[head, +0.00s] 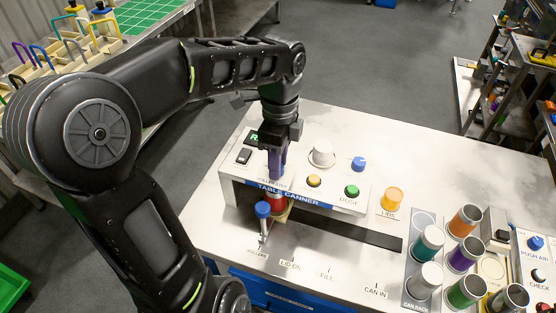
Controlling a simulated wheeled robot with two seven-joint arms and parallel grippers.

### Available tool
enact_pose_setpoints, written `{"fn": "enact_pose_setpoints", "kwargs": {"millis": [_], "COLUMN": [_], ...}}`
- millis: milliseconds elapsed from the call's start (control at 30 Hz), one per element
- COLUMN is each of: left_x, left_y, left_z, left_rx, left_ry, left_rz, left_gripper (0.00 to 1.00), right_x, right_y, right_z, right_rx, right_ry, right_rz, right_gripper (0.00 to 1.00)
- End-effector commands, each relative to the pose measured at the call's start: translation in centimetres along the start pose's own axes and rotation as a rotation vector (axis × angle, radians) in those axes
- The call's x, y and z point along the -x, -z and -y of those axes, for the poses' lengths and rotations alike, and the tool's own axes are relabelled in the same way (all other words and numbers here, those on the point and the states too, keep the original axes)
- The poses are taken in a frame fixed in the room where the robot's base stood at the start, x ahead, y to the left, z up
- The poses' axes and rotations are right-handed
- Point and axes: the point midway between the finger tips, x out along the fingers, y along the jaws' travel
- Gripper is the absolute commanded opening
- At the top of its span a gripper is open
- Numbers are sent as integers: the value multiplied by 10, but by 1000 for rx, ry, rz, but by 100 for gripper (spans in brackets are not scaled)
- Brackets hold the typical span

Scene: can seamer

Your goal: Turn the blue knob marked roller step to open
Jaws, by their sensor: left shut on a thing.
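The table canner (325,196) stands on the pale worktop, with its control panel facing up. My left gripper (276,170) points down onto the left half of this panel. It is shut on what looks like the blue knob, which the fingers and wrist mostly hide. I cannot read its marking or how far it is turned. Another blue knob (358,163) sits on the right of the panel, apart from my gripper. My right gripper is not in view.
A lever with a blue ball (263,209) stands in front of the panel, close to my gripper. The panel also has a white dome (321,156), a yellow button (314,180) and a green button (351,191). A can rack (409,293) with several cans is at right.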

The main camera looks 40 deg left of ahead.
Motion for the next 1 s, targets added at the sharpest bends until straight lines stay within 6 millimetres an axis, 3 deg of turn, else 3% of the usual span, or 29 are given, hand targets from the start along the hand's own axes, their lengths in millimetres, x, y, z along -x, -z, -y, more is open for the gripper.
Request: {"fn": "enact_pose_setpoints", "kwargs": {"millis": [533, 1000], "left_x": [0, 0], "left_y": [0, -1], "left_z": [0, 1], "left_rx": [95, 468], "left_ry": [1, 3], "left_rz": [-5, -27], "left_gripper": [0, 0], "right_x": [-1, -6], "right_y": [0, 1], "right_z": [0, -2], "right_rx": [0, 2], "right_ry": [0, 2], "right_rz": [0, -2], "right_gripper": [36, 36]}}
